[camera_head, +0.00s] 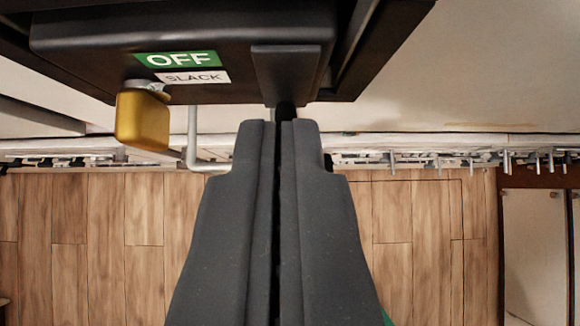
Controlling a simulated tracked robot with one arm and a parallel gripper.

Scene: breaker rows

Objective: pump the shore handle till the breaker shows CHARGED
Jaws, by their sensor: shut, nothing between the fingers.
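The breaker (215,88) is a dark box at the top of the view. It bears a green OFF label (178,59) and a white SLACK label (193,77); no CHARGED label shows. A dark grey handle (286,72) stands at the right of its front and runs down toward my fingertips. No name marking the handle as shore is visible. My gripper (280,124) is shut and empty, its tips just below the handle's lower end. Whether they touch it I cannot tell.
A brass padlock (142,120) hangs below the breaker's left side. A bent grey rod (193,140) hangs left of my fingers. Pale wall lies behind, with a row of small metal fittings (440,160) at right.

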